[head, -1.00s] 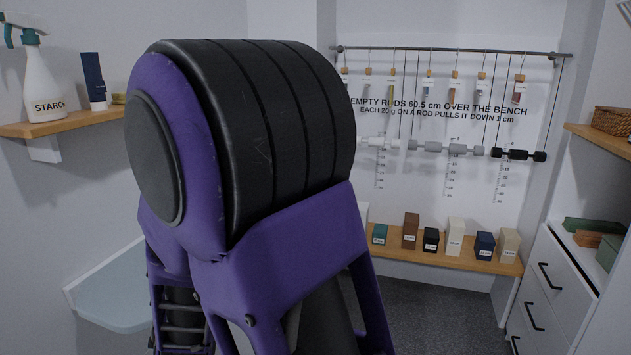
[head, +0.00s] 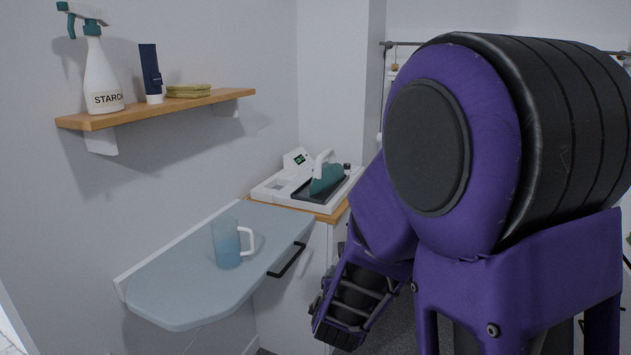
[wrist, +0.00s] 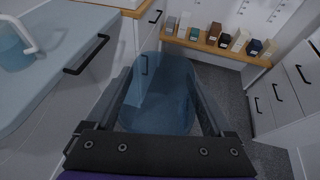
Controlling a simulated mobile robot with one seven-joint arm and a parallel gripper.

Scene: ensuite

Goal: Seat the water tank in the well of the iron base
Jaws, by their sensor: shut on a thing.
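The water tank (wrist: 160,95) is a translucent blue container in the wrist view, between the fingers of my gripper (wrist: 162,82). My gripper is shut on it and holds it above the floor, in front of the white cabinets. The head view does not clearly show the tank or the fingers; my arm covers much of the right side. The iron base (head: 268,193) is white, with a small display, on a wooden top beyond the ironing board. A teal and white iron (head: 325,178) sits on its dark plate. The well's inside cannot be made out.
A jug (head: 228,246) with bluish water and a white handle stands on the pale ironing board (head: 180,292). The wrist view shows a black handle (wrist: 90,55) at the board's edge. A wall shelf (head: 160,108) holds a starch bottle, a tube and folded cloth.

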